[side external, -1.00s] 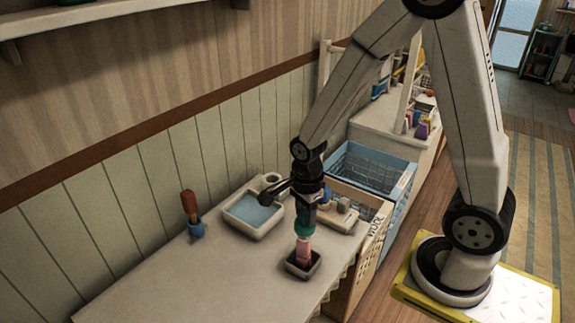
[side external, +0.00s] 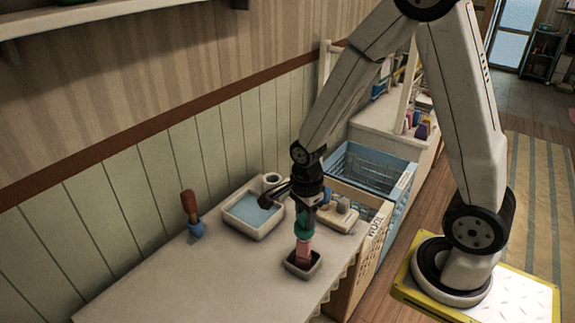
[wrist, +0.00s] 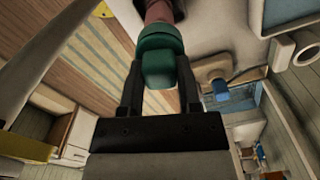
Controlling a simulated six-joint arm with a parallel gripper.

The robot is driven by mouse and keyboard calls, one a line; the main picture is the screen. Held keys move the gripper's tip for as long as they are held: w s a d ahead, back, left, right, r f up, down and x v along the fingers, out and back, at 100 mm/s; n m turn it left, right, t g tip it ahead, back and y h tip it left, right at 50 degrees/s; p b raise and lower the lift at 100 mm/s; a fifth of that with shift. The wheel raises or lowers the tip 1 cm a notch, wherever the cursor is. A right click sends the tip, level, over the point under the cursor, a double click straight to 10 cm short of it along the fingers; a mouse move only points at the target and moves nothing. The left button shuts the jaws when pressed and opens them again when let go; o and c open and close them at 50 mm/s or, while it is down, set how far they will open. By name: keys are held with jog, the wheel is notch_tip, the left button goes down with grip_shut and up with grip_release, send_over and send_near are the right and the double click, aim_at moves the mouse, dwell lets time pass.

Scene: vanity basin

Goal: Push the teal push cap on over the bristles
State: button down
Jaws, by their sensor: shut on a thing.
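The teal push cap (side external: 304,224) is held in my gripper (side external: 308,208), which points straight down over the counter. In the wrist view the teal cap (wrist: 157,62) sits between the two dark fingers of my gripper (wrist: 159,85), which are shut on it. Directly below the cap is a pink upright piece (side external: 304,247), standing in a small dark-lined tray (side external: 303,265). The pink piece (wrist: 160,10) also shows beyond the cap in the wrist view. Cap and pink piece look in line and touching. The bristles are not visible, and how far the cap covers them I cannot tell.
A basin with blue water (side external: 252,212) lies behind and left of my gripper. A pale block with pegs (side external: 339,213) and a wooden crate (side external: 352,245) are at right. The counter's front left is clear.

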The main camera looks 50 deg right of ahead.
aim_at(305, 215)
jog(key=shift+f, duration=0.75)
dwell(1.1)
jog(key=shift+c, duration=1.1)
grip_release()
jog(key=shift+r, duration=0.1)
jog(key=shift+r, duration=3.85)
